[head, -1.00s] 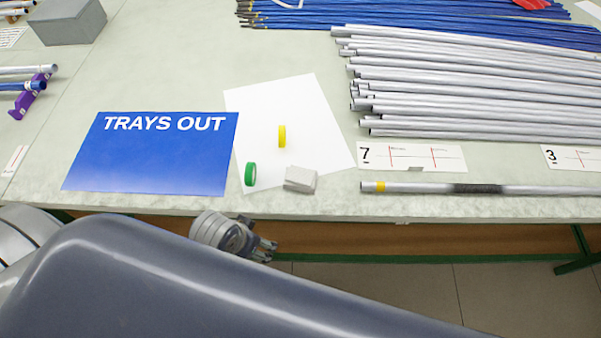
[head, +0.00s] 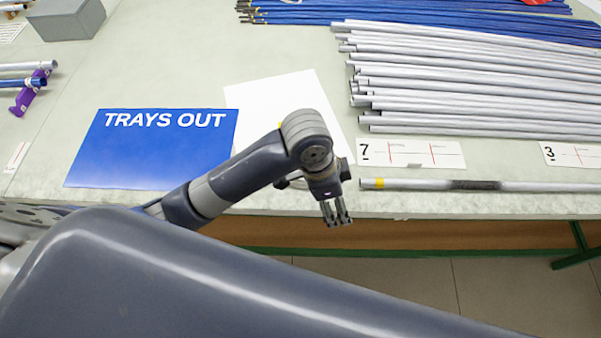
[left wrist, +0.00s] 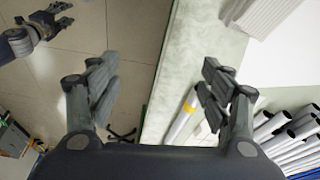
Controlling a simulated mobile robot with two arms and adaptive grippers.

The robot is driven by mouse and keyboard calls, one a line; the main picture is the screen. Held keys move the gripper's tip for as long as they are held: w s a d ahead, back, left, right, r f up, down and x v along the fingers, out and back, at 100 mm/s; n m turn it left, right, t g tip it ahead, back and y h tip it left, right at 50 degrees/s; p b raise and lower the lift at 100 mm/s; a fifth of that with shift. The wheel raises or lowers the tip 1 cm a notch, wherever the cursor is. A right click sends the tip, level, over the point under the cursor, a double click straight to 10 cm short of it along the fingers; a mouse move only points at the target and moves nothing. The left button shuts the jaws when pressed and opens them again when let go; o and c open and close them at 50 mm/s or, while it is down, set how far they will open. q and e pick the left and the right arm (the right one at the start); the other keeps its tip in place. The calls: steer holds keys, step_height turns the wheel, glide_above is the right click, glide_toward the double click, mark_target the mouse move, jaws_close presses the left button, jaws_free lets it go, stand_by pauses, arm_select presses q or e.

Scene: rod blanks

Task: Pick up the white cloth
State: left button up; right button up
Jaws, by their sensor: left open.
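The white cloth (left wrist: 254,14) is a small folded, layered stack at the upper right of the left wrist view, lying on the table. In the head view my left arm hides almost all of it. My left gripper (head: 337,219) is open and empty, pointing down past the table's front edge, to the right of the cloth. Its spread fingers (left wrist: 160,82) show in the left wrist view, apart from the cloth. My right gripper (left wrist: 50,20) shows at the upper left of the left wrist view, over the floor; its opening is unclear.
A blue TRAYS OUT sign (head: 150,150) lies left of a white sheet (head: 255,100). A single grey rod (head: 430,185) with a yellow band lies near the front edge, below the number 7 card (head: 410,153). Many grey rods (head: 480,85) fill the right side.

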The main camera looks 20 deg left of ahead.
arm_select(q)
steer(key=w+a+r+m+g+y, duration=0.1)
steer(key=w+a+r+m+y, duration=0.35)
steer(key=w+a, duration=0.3)
steer(key=shift+n, duration=0.45)
steer(key=f, duration=0.1)
steer(key=a+f, duration=0.1)
steer(key=f, duration=0.3)
steer(key=shift+s+a+p, duration=0.2)
steer(key=shift+a+p, duration=0.05)
steer(key=shift+p, duration=0.05)
steer(key=f, duration=0.2)
steer(key=a+f+p, duration=0.1)
steer(key=f, duration=0.2)
steer(key=c, duration=1.1)
